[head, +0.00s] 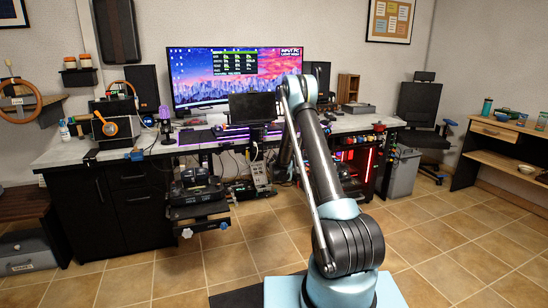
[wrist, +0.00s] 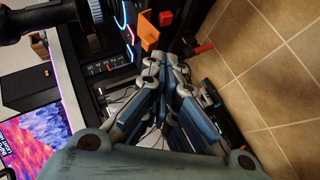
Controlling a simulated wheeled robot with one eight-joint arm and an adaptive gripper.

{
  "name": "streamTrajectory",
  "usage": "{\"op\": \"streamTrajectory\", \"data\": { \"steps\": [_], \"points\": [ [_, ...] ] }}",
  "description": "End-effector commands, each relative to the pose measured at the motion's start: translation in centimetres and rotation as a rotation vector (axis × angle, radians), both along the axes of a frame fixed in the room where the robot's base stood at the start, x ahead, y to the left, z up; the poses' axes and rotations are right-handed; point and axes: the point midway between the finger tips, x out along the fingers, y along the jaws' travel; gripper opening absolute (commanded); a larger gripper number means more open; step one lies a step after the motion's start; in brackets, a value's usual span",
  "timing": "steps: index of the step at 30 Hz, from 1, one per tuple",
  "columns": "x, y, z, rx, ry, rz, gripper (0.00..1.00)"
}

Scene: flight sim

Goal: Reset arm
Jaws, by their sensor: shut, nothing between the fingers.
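My gripper (wrist: 172,62) shows in the wrist view with its two fingers brought together, shut and empty. It hangs in front of the desk, with the tiled floor to its right in that view. In the head view my arm rises from its base at the bottom middle to a bent elbow, and the gripper is mostly hidden behind the arm. The desk (head: 75,152) stands beyond the arm in the head view. I cannot tell the exact gap between the gripper and the desk.
A wide monitor (head: 215,75) stands on the desk. A flight-control stand (head: 195,205) juts out in front at left. A dark chair (head: 418,105) and a wooden side table (head: 490,155) are at right. Tiled floor (head: 440,235) is clear at right. An orange part (wrist: 149,30) lies near the fingertips.

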Motion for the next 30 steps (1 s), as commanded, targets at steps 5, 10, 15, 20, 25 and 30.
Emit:
{"op": "streamTrajectory", "data": {
  "steps": [5,10,15,20,25,30],
  "points": [
    [-2.5,-1.3,4.6,0.056,0.027,-0.039,0.00],
    [-5.3,-2.3,8.4,0.110,0.054,-0.074,0.00],
    [-8.6,-3.2,11.9,0.164,0.082,-0.107,0.00],
    [-12.1,-4.1,14.8,0.214,0.108,-0.139,0.00],
    [-16.2,-4.8,17.4,0.266,0.136,-0.170,0.00],
    [-20.6,-5.4,19.7,0.320,0.166,-0.202,0.00]
  ]
}}
